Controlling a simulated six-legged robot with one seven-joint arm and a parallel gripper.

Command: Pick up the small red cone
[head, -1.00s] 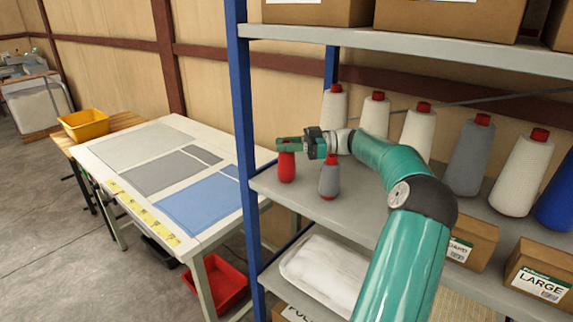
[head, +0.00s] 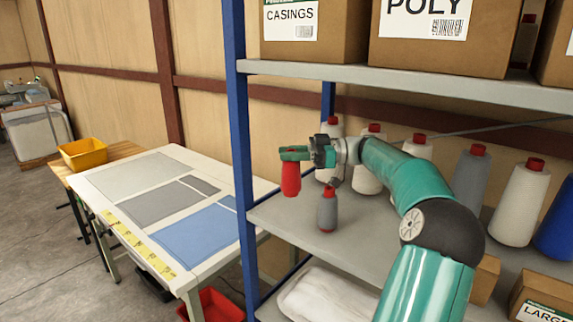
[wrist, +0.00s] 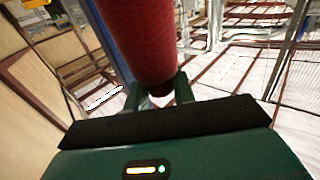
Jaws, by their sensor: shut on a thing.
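The small red cone (head: 291,180) hangs upright below my gripper (head: 291,154), at the left end of the middle shelf in the head view. My gripper is shut on the cone's upper end. The cone's lower end is clear above the shelf. In the wrist view the red cone (wrist: 148,40) fills the upper middle, with the fingers of my gripper (wrist: 160,92) on either side of its narrow end. A small grey cone (head: 327,210) with a dark red top stands on the shelf just right of the red cone.
The grey shelf (head: 350,237) also bears a back row of several large cones, white, grey (head: 471,182) and blue (head: 556,202). A blue post (head: 241,150) stands close left of the held cone. Cardboard boxes (head: 445,32) sit on the shelf above. A worktable (head: 185,262) is at left.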

